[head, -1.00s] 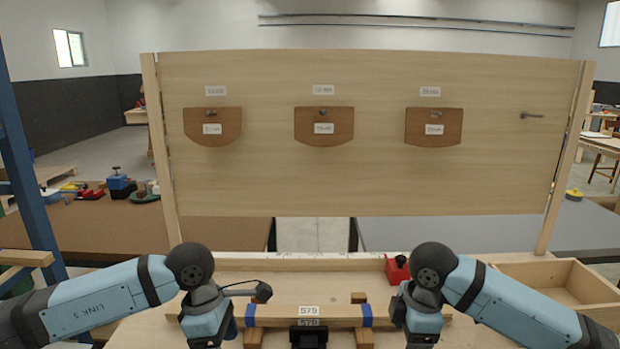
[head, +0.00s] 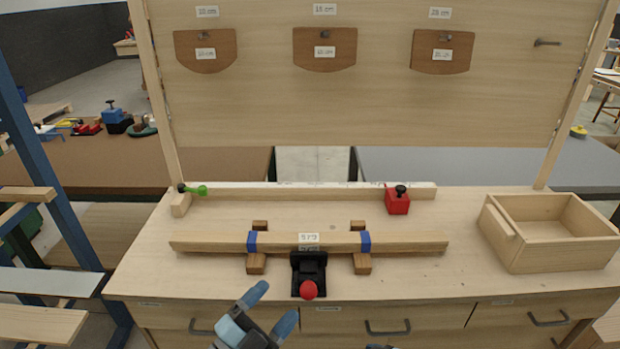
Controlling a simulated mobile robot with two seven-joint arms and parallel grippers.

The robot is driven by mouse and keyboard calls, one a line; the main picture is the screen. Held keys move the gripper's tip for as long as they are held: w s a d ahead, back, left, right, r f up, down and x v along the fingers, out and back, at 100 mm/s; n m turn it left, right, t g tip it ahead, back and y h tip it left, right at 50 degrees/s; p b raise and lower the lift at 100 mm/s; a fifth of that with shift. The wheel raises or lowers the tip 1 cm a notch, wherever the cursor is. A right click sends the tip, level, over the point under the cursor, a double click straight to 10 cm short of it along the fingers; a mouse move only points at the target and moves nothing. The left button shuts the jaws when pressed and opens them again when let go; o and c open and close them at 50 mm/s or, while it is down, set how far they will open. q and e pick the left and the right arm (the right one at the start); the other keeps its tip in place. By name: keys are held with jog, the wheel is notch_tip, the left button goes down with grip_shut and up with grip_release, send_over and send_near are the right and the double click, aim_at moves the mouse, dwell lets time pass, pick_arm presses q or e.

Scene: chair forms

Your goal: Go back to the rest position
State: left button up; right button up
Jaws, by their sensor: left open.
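My left gripper (head: 272,306) is low in the head view, just left of centre. Its two blue fingers are apart, and nothing shows between them. It is in front of the workbench (head: 420,288), near a black clamp (head: 309,268) with a red knob. My right gripper does not show clearly; only a small dark bit is at the bottom edge. A wooden bar (head: 410,241) with blue bands and a 579 label lies across two small wooden supports, behind the clamp and apart from my left gripper.
A rail (head: 300,191) with a red stop block (head: 397,203) and a green-handled piece (head: 196,190) runs along the bench's back. An open wooden box (head: 510,250) is at right. The panel (head: 300,110) with hanging brown forms stands behind. Drawer handles stick out at the front.

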pick_arm(q)
jog(key=s+a+f+n+g+y, duration=0.2)
jog(key=s+a+f+n+y, duration=0.3)
jog(key=f, duration=0.3)
jog(key=s+a+f+n+g+y, duration=0.2)
jog(key=s+a+f+n+y, duration=0.1)
jog(key=s+f+n, duration=0.3)
jog(key=s+a+f+n+g+y, duration=0.2)
jog(key=s+a+f+n+y, duration=0.15)
jog(key=f+n, duration=0.4)
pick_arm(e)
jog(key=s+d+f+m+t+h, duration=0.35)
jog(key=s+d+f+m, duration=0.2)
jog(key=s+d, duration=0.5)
pick_arm(q)
notch_tip(320, 180, up, 12)
jog(key=a+m+t+p, duration=0.1)
jog(key=m+p, duration=0.1)
jog(key=p, duration=1.3)
jog(key=shift+s+a, duration=0.3)
jog(key=shift+a, duration=0.05)
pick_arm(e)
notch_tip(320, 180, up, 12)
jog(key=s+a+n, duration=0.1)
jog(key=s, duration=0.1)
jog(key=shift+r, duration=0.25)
pick_arm(q)
jog(key=shift+m, duration=0.25)
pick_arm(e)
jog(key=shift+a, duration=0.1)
